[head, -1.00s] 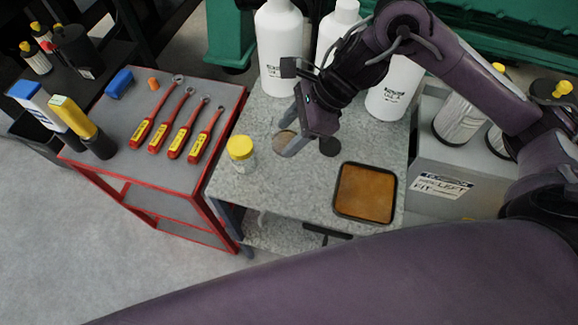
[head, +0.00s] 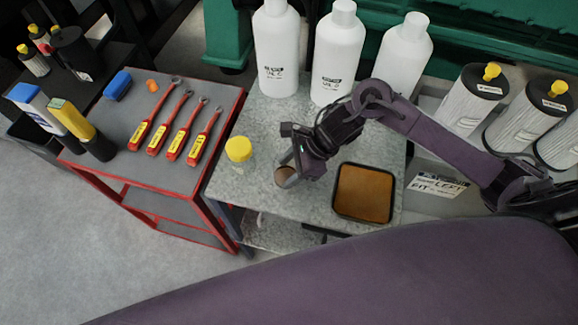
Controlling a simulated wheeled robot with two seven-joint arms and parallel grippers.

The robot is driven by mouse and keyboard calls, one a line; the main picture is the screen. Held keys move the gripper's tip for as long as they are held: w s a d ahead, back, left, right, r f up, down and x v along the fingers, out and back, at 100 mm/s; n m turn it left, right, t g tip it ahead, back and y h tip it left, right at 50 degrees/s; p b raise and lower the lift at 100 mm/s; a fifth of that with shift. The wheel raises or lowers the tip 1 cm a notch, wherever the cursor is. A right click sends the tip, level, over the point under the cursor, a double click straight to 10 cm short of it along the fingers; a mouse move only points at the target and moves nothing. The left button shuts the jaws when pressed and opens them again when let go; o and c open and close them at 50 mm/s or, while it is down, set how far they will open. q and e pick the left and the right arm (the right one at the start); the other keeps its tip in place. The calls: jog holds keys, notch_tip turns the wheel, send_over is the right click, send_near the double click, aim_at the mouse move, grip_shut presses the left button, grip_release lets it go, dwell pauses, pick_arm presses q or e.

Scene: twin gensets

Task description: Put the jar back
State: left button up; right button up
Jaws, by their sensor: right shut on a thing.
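A small jar with a yellow lid (head: 239,149) stands upright on the grey speckled table (head: 232,182), near its left edge. My right gripper (head: 289,173) is to the right of this jar, apart from it, and points down over the table. It is shut on a small round brownish thing (head: 284,177), partly hidden by the fingers. I cannot tell whether that thing touches the table. My left gripper is not in view.
A brown-filled black tray (head: 364,193) lies right of my right gripper. White bottles (head: 338,58) stand at the back. A red-framed cart (head: 124,139) on the left holds several red-handled wrenches (head: 168,125). Filters (head: 473,97) stand at the right.

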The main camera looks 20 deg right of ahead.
jog(key=shift+f, duration=0.15)
jog(key=o, duration=1.1)
jog(key=shift+r, duration=0.3)
jog(key=shift+b+v, duration=1)
jog(key=shift+v, duration=4.9)
jog(key=shift+s+f, duration=0.1)
jog(key=shift+s, duration=0.05)
